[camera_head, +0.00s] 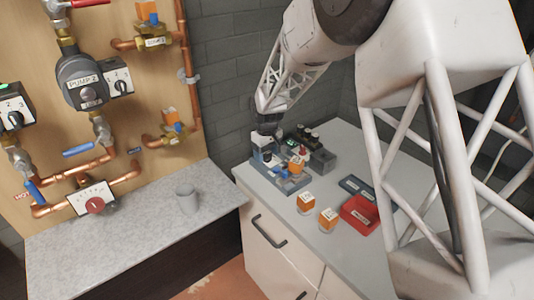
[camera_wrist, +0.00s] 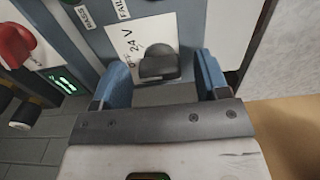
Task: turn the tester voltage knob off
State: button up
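The tester voltage knob (camera_wrist: 160,66) is dark grey and sits on a white plate (camera_wrist: 125,42) marked "24 V" and "OFF" in the wrist view. Which mark the knob points to is not clear. My gripper (camera_wrist: 164,78) has its two blue fingers apart, one on each side of the knob, with gaps visible; I see no contact. In the head view my gripper (camera_head: 268,127) is over the back of the tester (camera_head: 292,184) on the grey counter, and the knob cannot be made out there.
A red part (camera_wrist: 16,45) and a small green display (camera_wrist: 64,82) lie left of the knob. Orange-and-white blocks (camera_head: 327,219) and a red tray (camera_head: 358,214) stand on the counter (camera_head: 285,225).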

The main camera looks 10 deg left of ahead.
aim_at(267, 154)
jog(key=shift+r, duration=3.9)
